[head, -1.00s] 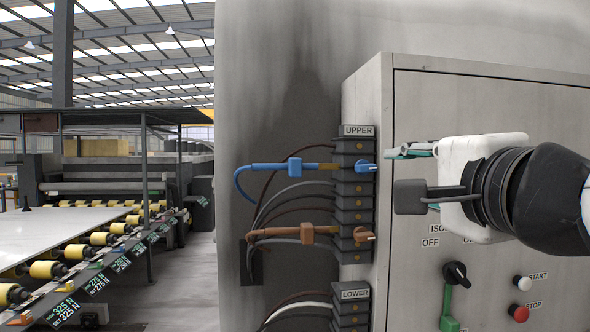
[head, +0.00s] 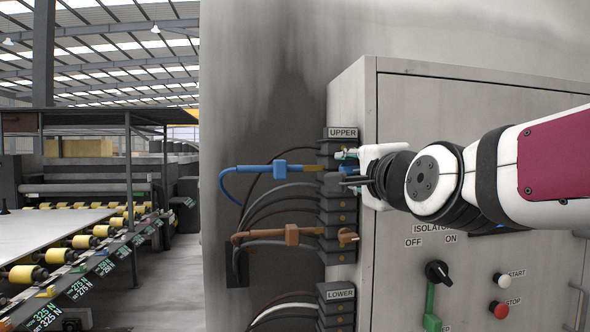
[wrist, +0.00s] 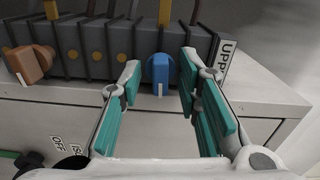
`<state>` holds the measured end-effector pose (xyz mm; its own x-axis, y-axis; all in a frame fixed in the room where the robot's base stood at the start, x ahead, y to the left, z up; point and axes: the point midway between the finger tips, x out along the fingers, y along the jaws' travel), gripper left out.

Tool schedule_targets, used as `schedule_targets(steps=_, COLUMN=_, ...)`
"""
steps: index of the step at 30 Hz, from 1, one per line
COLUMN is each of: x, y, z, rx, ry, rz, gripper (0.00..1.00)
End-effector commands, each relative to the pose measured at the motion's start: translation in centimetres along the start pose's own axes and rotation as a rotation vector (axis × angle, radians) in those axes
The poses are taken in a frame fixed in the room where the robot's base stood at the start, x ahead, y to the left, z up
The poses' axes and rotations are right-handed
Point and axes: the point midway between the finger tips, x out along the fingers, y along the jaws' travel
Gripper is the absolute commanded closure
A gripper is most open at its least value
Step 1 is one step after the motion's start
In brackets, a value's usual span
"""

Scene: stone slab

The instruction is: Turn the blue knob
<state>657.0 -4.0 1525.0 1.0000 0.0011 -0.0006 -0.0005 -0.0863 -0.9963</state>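The blue knob (wrist: 161,70) shows in the wrist view on the front of a row of dark terminal blocks, with a white mark on its lower part. My gripper (wrist: 160,82) is open, its teal-padded fingers to either side of the knob's line, with the knob between and just beyond the tips. No contact is visible. In the head view my gripper (head: 346,168) is at the upper terminal, and its fingers largely hide the knob.
An orange-brown knob (head: 347,237) sits lower on the same block stack. The grey cabinet (head: 440,95) stands right behind my arm, with a black isolator knob (head: 438,272) and a red stop button (head: 500,310). Blue and brown cables run left from the terminals.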

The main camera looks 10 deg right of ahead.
Motion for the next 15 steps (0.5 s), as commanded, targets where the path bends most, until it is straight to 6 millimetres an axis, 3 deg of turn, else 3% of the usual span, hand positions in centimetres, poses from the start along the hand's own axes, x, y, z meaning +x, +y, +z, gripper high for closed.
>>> schedule_targets(steps=11, x=0.54, y=0.0, z=0.03, rx=0.0, ry=0.0, rz=-0.001, gripper=0.69)
schedule_targets(steps=15, x=0.53, y=0.01, z=0.03, rx=0.0, ry=0.0, rz=0.0, gripper=0.96)
